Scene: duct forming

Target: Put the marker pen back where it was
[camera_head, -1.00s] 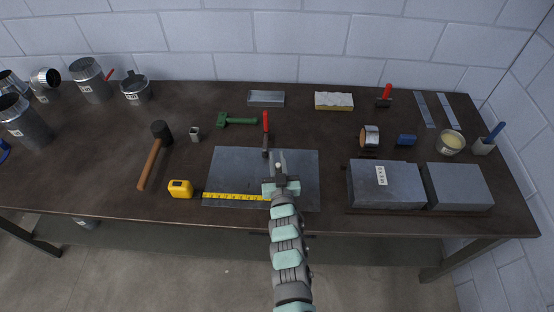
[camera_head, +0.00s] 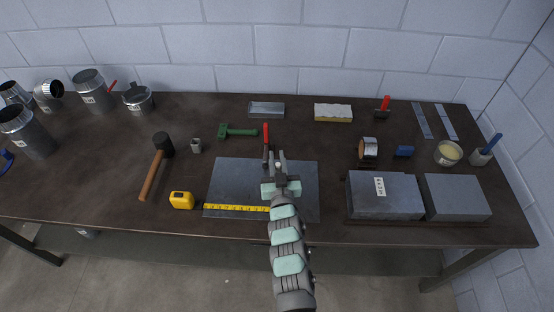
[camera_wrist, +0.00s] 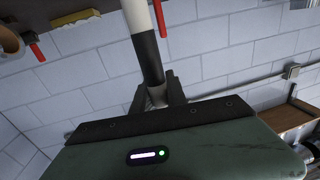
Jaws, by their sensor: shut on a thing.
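The marker pen (camera_wrist: 143,35) shows in the wrist view as a white and black cylinder standing up between the fingers of my gripper (camera_wrist: 157,95). My gripper is shut on its black part. In the head view my gripper (camera_head: 281,180) is over the grey metal sheet (camera_head: 235,183), near its middle, and the pen (camera_head: 281,156) shows only as a small pale piece at its tip. A small grey open holder (camera_head: 196,146) stands left of the sheet's far corner. I cannot tell what is inside it.
A red-handled tool (camera_head: 266,135) lies close beyond my gripper, at the sheet's far edge. Grey blocks (camera_head: 385,197) stand at the right.

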